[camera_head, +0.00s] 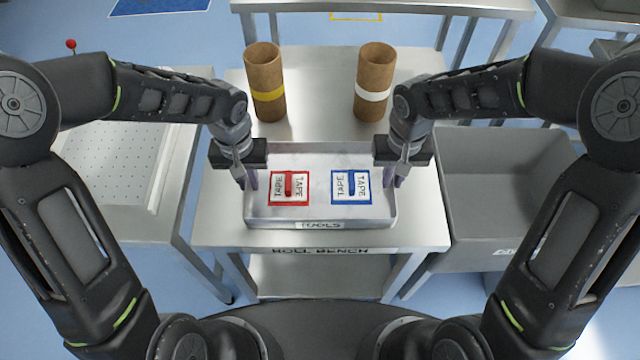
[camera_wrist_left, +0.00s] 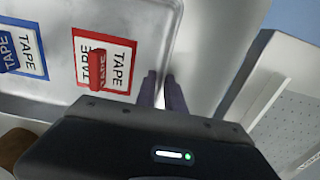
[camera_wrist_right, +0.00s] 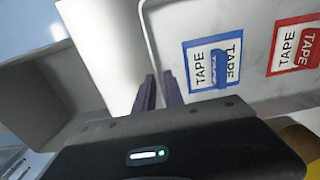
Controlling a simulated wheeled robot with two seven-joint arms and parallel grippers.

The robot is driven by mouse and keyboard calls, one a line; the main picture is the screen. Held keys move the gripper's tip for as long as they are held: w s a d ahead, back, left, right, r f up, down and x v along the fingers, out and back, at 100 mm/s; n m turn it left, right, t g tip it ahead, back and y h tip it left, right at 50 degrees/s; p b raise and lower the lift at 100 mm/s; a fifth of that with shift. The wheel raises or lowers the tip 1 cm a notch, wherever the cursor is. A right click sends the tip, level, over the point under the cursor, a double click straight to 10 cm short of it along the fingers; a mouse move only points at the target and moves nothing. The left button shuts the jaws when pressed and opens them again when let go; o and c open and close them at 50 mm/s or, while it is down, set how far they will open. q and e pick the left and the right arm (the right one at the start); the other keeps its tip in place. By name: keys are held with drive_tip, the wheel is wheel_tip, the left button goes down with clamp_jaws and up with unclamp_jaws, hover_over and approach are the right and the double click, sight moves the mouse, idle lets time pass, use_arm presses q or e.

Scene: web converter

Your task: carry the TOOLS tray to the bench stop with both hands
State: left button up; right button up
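The TOOLS tray (camera_head: 262,224) is a shallow grey metal tray with a TOOLS label on its front wall. It is level over the front of the roll bench (camera_head: 218,225); I cannot tell if it touches the bench top. A red-edged TAPE square (camera_head: 303,187) and a blue-edged TAPE square (camera_head: 338,187) show inside it. My left gripper (camera_wrist_left: 162,90) has its fingers close on both sides of the tray's left wall. My right gripper (camera_wrist_right: 160,92) does the same at the right wall. Both look shut on the walls. I cannot make out a bench stop.
Two brown cardboard tubes stand behind the tray, one with a yellow band (camera_head: 267,95), one with a white band (camera_head: 372,97). A grey bin (camera_head: 470,230) is at the right. A table with a perforated white panel (camera_head: 125,165) is at the left. Bench top between tubes is clear.

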use_arm(q)
clamp_jaws()
use_arm(e)
clamp_jaws()
use_arm(q)
drive_tip(key=shift+r, duration=0.15)
use_arm(e)
drive_tip(key=shift+r, duration=0.15)
idle(0.6)
